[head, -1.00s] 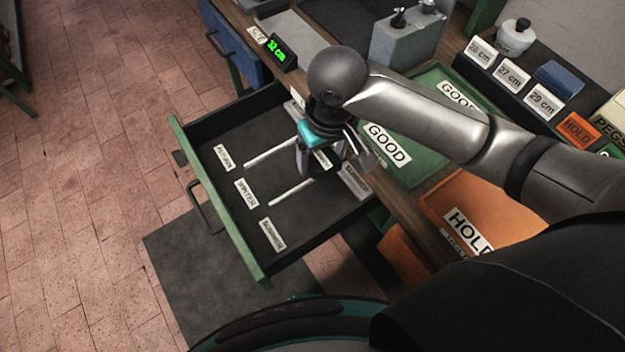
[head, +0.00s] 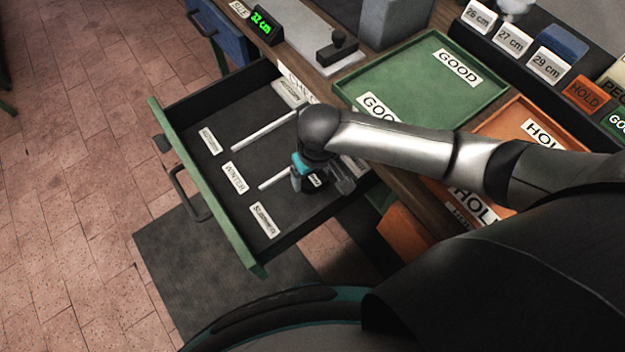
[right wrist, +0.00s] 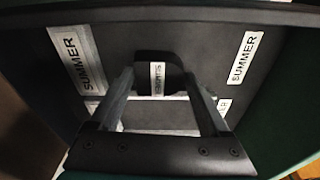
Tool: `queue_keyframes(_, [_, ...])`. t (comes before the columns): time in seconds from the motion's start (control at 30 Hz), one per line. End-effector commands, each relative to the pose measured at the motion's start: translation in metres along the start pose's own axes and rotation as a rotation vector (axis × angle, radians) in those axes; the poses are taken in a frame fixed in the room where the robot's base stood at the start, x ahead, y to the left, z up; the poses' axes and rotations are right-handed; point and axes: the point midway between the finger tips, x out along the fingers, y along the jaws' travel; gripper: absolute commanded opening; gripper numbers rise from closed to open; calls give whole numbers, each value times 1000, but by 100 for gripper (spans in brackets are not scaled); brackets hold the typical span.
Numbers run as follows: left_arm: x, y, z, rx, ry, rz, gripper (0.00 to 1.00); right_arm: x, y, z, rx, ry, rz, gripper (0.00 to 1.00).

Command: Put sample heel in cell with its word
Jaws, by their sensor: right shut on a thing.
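The sample heel (right wrist: 157,60) is a dark piece with a small white tag, whose word I cannot read for certain. My right gripper (right wrist: 163,105) is shut on it; the heel's tag also shows below the gripper (head: 312,184) in the head view. The pulled-out drawer (head: 200,196) has a green front and dark floor, split by white dividers into cells marked AUTUMN (head: 210,141), WINTER (head: 234,177) and SUMMER (head: 263,219). The right gripper is over the SUMMER side, by the lower divider (head: 278,176). In the right wrist view, SUMMER labels stand either side of the heel. Contact with the floor is unclear.
A green GOOD tray (head: 400,72) and an orange HOLD tray (head: 512,112) lie on the bench beside the drawer. A small display (head: 262,24) with green digits stands at the back. My right arm covers the drawer's right end.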

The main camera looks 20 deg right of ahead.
Motion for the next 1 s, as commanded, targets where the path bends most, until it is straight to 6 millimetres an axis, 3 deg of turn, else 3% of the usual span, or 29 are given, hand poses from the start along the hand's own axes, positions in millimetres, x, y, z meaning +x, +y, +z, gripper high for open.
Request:
queue_keyframes(0.13, [11,0,3,0,-3,0,47,25,0,3,0,-1,1,22])
queue_keyframes(0.5, [10,1,9,0,-13,1,47,28,0,4,1,-1,0,22])
queue_keyframes(0.53, [10,1,9,0,-14,1,47,29,0,4,0,-1,0,81])
queue_keyframes(0.7, [10,0,10,0,-15,-1,47,28,0,4,0,-1,0,100])
queue_keyframes(1.0, [10,-2,10,-1,-16,-3,47,26,0,3,0,0,1,100])
